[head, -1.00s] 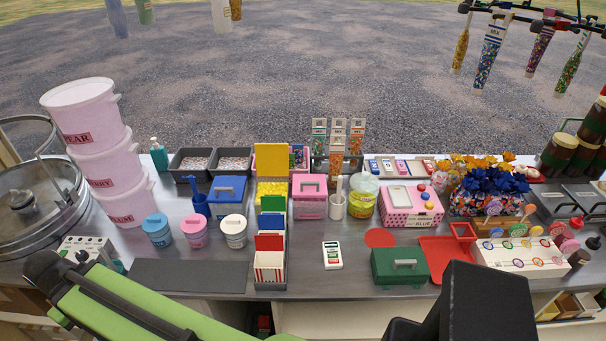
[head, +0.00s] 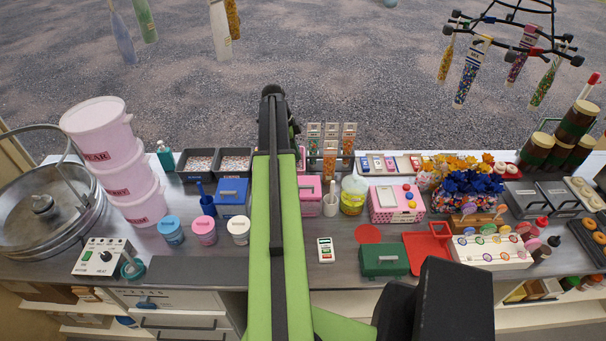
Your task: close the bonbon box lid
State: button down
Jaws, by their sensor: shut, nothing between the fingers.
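My green and black arm (head: 264,215) stands upright through the middle of the head view. Its dark upper end reaches above the back edge of the counter. No fingers can be made out, so my gripper is not visible. The yellow box with its lid standing up, seen in the earlier frame, is likely the bonbon box. It is now hidden behind my arm, so its lid cannot be seen. The relation of my gripper to it cannot be told.
A blue box (head: 232,207) is left of my arm; a pink box (head: 310,208) is right of it. A green box (head: 384,271) sits near the front edge. Stacked pink buckets (head: 113,163) stand at left. Bottles hang from a black rack (head: 515,45) at upper right.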

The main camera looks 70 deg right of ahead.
aim_at(306, 186)
jog(key=b+x, duration=0.8)
jog(key=x, duration=0.1)
jog(key=w+b+x, duration=0.1)
jog(key=b+x, duration=0.3)
jog(key=b, duration=0.1)
jog(key=shift+a+f, duration=0.35)
jog(key=shift+f, duration=0.1)
jog(key=shift+f+b, duration=0.3)
jog(key=shift+b, duration=0.1)
jog(key=shift+r, duration=0.1)
jog(key=shift+a, duration=0.1)
jog(key=shift+s+a+f+h+b, duration=0.2)
jog(key=shift+a+f+b, duration=0.15)
jog(key=shift+f+b, duration=0.15)
jog(key=shift+s+a+f+h+b, duration=0.1)
jog(key=shift+a+f+h+b, duration=0.1)
jog(key=shift+a+f+b, duration=0.25)
jog(key=shift+d+r+t, duration=0.1)
jog(key=shift+d+t, duration=0.05)
jog(key=shift+t, duration=0.15)
